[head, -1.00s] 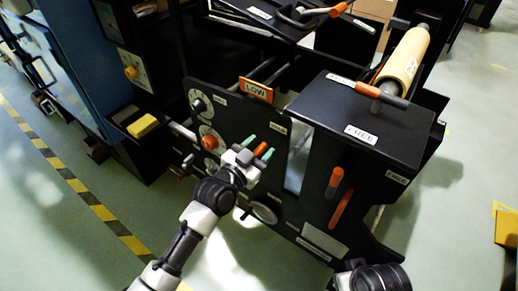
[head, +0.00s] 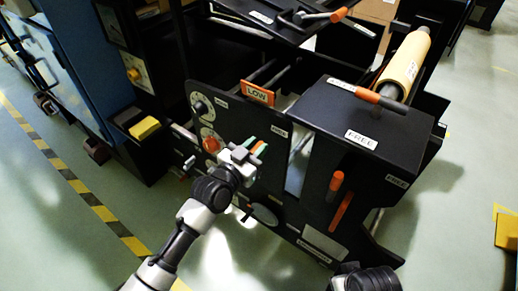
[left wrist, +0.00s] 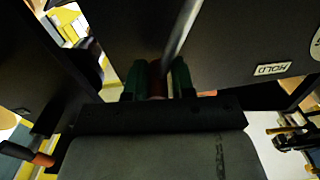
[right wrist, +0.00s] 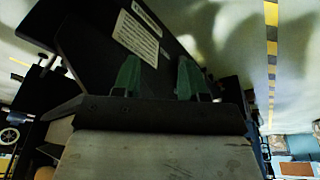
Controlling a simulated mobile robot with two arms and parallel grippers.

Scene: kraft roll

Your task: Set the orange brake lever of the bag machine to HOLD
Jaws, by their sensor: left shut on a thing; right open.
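My left gripper (head: 254,148) is at the dark front panel of the bag machine (head: 232,122), in the middle of the head view. Its green fingers are shut on an orange-red lever handle, taken as the brake lever (left wrist: 155,79), which shows between the fingers (left wrist: 155,88) in the left wrist view. A HOLD label (left wrist: 271,69) is to the right there. The fingers hide much of the lever in the head view, so its exact setting cannot be told. My right gripper (right wrist: 158,80) is open and empty near a black plate with a white label.
Other orange-handled levers are on the machine's top (head: 380,99), at the back (head: 322,17) and on the front side (head: 340,208). A red knob (head: 211,144) and an orange LOW sign (head: 258,93) are near my left gripper.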

